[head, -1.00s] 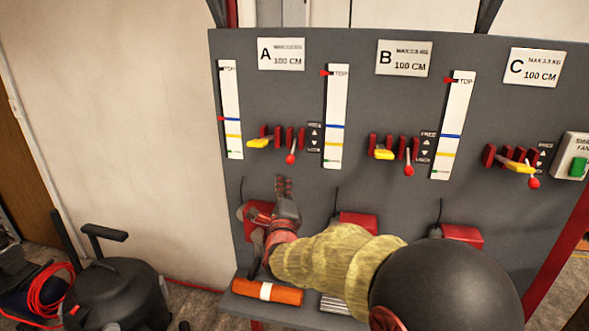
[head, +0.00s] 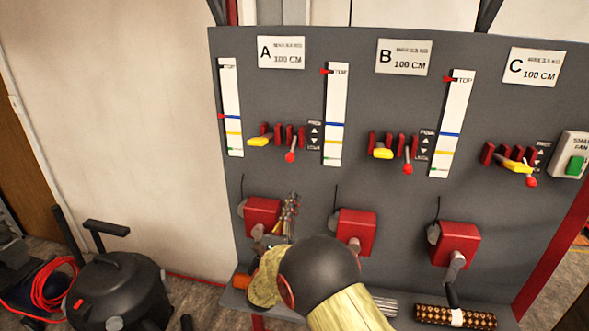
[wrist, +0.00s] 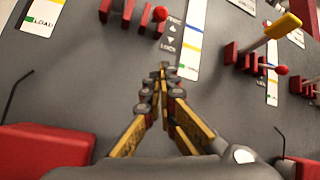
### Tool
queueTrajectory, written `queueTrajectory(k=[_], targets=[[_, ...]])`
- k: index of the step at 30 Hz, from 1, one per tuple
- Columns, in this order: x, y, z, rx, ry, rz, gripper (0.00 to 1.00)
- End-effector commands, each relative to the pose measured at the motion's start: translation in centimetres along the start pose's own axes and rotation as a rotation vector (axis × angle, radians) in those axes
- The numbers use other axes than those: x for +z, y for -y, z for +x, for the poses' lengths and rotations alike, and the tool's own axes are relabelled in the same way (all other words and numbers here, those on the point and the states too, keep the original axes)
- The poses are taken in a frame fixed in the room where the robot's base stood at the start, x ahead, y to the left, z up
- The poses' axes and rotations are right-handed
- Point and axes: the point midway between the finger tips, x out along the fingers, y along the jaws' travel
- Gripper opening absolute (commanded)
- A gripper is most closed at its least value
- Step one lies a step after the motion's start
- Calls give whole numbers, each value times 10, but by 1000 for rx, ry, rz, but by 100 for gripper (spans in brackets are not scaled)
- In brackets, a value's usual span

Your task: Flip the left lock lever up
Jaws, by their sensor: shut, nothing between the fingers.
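The left lock lever, a red ball on a short arm (head: 290,157), hangs down under the A plate, beside a small FREE/LOCK label (head: 314,136). In the wrist view its red ball (wrist: 160,14) shows at the top edge, next to that label (wrist: 170,36). My gripper (head: 291,200) is below the lever, in front of the panel and right of the left red winch box. In the wrist view my gripper's fingertips (wrist: 164,70) are together with nothing between them. They are apart from the lever.
A yellow-handled lever (head: 258,141) sits just left of the lock lever. Similar lever pairs are under B and C. Red winch boxes (head: 355,231) with cranks stick out below. A patterned roll (head: 455,316) lies on the ledge. A black vacuum (head: 118,285) stands at left.

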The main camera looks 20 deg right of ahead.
Motion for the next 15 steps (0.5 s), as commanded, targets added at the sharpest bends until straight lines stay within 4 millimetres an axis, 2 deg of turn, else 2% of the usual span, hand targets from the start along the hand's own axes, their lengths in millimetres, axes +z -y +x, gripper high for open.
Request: queueTrajectory(k=[8, 15], targets=[[0, 0, 9, -1, 1, -1, 0], [0, 1, 49, -2, 1, -1, 0]])
